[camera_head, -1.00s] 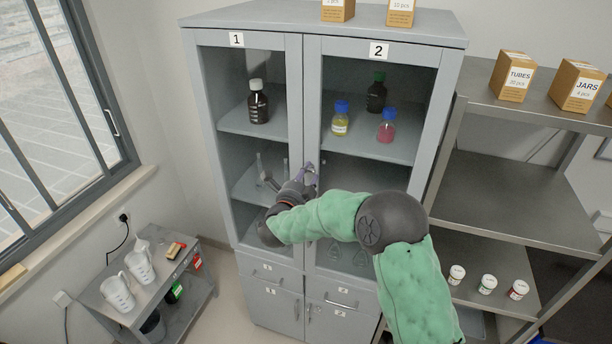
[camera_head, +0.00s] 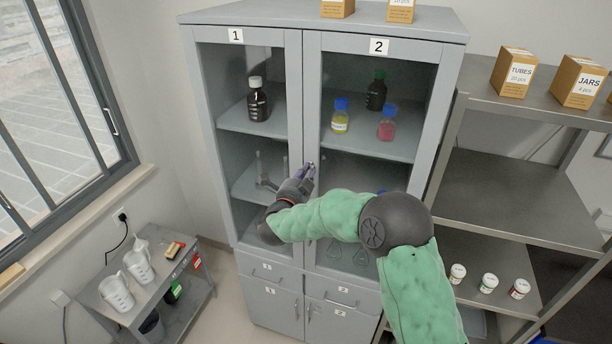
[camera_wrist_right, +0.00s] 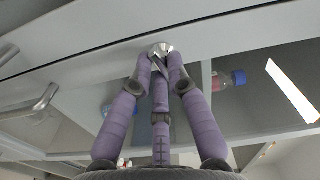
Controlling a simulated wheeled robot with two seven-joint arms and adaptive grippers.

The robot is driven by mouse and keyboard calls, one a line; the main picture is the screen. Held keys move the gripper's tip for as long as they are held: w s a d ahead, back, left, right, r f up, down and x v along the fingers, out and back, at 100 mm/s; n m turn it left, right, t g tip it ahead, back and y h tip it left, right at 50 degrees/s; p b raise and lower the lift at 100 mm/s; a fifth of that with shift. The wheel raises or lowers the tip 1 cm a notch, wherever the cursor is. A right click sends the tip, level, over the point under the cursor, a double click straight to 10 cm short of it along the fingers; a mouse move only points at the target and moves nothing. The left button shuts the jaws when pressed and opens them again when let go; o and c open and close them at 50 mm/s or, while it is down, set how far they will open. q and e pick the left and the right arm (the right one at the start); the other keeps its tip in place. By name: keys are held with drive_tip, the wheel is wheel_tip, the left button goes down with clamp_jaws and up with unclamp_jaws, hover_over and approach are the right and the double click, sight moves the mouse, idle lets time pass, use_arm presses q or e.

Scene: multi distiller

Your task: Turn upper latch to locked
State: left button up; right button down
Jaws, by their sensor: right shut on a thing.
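The tall grey cabinet (camera_head: 311,45) has two glass upper doors, labelled 1 and 2. My right gripper (camera_head: 308,170) reaches the frame of door 2, near the seam between the doors at mid height. In the right wrist view my gripper (camera_wrist_right: 160,58) has its purple fingers closed together around a small shiny metal latch (camera_wrist_right: 160,49) on the door frame. The fingers hide most of the latch, so its angle is hard to tell. My left gripper is not in view.
Bottles stand on shelves behind the glass, including a yellow one (camera_head: 340,122) and a pink one (camera_head: 387,127). An open metal rack (camera_head: 520,190) stands close on the right. A low cart (camera_head: 180,290) with jugs stands at lower left.

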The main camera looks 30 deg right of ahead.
drive_tip(key=n+p, duration=0.1)
drive_tip(key=n, duration=0.4)
drive_tip(key=n+p, duration=0.1)
drive_tip(key=n, duration=0.5)
drive_tip(key=shift+s+d+r, duration=0.1)
drive_tip(key=shift+r, duration=0.05)
drive_tip(key=shift+n+p, duration=0.85)
drive_tip(key=shift+n, duration=0.95)
drive_tip(key=c, duration=1.2)
unclamp_jaws()
drive_tip(key=v, duration=1.2)
